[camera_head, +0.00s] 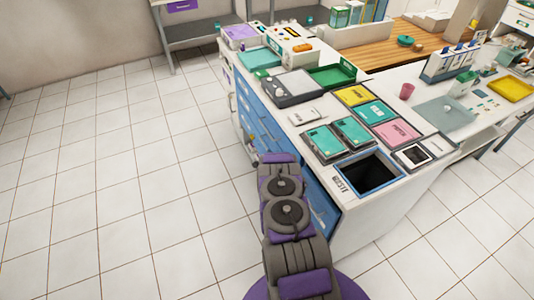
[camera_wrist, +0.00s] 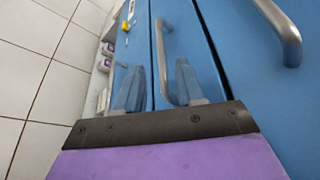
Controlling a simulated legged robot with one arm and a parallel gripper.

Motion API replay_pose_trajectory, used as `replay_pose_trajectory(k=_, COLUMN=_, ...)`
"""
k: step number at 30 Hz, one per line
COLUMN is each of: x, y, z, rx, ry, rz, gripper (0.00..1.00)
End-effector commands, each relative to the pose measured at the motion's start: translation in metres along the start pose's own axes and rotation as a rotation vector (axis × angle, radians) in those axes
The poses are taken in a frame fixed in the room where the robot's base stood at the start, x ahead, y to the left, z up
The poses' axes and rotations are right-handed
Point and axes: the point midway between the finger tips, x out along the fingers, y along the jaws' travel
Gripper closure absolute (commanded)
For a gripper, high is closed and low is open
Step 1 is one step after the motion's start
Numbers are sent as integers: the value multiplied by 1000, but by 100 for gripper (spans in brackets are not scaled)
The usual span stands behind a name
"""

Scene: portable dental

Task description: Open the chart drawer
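Blue drawer fronts (camera_head: 245,100) line the left side of the white counter, and they fill most of the wrist view (camera_wrist: 225,95). I cannot read which one is the chart drawer. A grey metal bar handle (camera_wrist: 163,45) is on the middle front in the wrist view. My gripper (camera_wrist: 160,68) is open, its two blue-grey fingers apart, with the lower part of that handle showing between them. I cannot tell whether a finger touches it. The drawer fronts look closed. In the head view my arm hides the gripper and part of the fronts.
A second bar handle (camera_wrist: 280,32) is at the upper right of the wrist view. The counter top (camera_head: 300,118) holds trays, folders and a square dark bin opening (camera_head: 371,173). The tiled floor (camera_head: 120,160) left of the counter is clear.

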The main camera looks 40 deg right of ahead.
Motion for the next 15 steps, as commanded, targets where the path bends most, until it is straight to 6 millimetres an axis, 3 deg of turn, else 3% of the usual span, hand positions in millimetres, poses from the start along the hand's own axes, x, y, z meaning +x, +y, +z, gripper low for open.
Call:
replay_pose_trajectory(k=6, x=30, y=0, z=-4, rx=3, ry=-1, rz=-2, gripper=62)
replay_pose_trajectory(k=15, x=52, y=-1, z=-4, rx=4, ry=-1, rz=-1, gripper=62)
